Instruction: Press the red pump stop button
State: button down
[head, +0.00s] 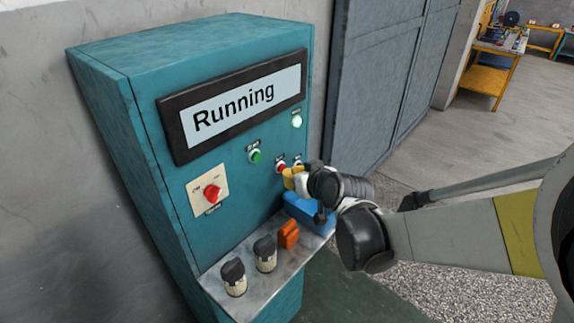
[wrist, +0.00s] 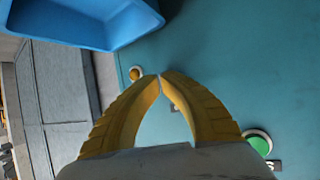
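The red pump stop button (head: 281,167) is on the front of the teal cabinet, right of the green button (head: 255,156). My gripper (head: 287,173) is at the panel, its yellow fingertips just below and right of the red button in the head view. I cannot tell whether they touch it. In the wrist view my gripper (wrist: 160,75) has its fingertips together, with nothing held. The red button is not visible there and may be behind the fingers. The green button (wrist: 258,143) shows at lower right, and an amber button (wrist: 135,73) left of the tips. The display (head: 235,106) reads "Running".
A blue bin (head: 306,214) sits on the cabinet's shelf under my gripper; it also shows in the wrist view (wrist: 90,22). An orange item (head: 289,234) and two dark-topped containers (head: 265,254) stand beside it. A red rotary switch (head: 213,194) is further left.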

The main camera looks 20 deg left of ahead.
jog(key=shift+w+a, duration=0.15)
jog(key=shift+a, duration=0.15)
dwell(0.4)
jog(key=shift+d, duration=0.1)
jog(key=shift+s+d, duration=0.3)
jog(key=shift+d, duration=0.3)
jog(key=shift+s+d, duration=0.35)
jog(key=shift+d, duration=0.45)
jog(key=shift+s+d, duration=0.3)
jog(key=shift+d, duration=0.45)
jog(key=shift+s+d, duration=0.35)
jog(key=shift+d, duration=0.45)
